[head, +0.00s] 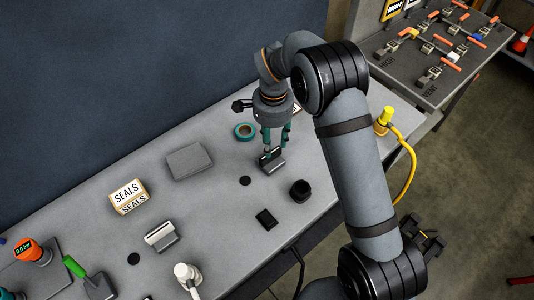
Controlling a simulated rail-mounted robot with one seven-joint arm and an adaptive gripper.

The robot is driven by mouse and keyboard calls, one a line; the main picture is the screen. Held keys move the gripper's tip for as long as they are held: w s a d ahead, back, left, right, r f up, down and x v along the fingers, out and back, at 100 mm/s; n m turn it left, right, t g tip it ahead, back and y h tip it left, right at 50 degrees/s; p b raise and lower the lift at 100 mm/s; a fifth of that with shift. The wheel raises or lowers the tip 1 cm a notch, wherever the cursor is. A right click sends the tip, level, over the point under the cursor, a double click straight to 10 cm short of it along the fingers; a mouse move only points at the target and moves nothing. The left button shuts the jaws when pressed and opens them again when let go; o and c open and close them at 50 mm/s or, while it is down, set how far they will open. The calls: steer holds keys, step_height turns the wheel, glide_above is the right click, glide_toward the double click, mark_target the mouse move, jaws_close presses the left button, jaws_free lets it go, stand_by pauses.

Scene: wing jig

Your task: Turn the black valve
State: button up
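My gripper (275,145) points straight down over the grey bench, with its two teal fingers apart. Right below the fingertips is a small grey block with a black upper part (271,160), which looks like the black valve. The fingertips are at or just above its top. The fingers partly hide the black part, so I cannot tell whether they touch or grip it.
A teal tape ring (245,131) lies just left of my gripper. A black cup (300,190), a flat black piece (266,219) and a grey box (189,161) are nearby. A yellow plug with hose (384,121) stands at right. A green-handled valve (75,267) is at lower left.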

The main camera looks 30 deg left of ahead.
step_height(320, 180, down, 7)
steer(key=shift+r+p, duration=0.1)
steer(key=shift+p, duration=0.9)
steer(key=shift+c, duration=1.2)
jaws_close()
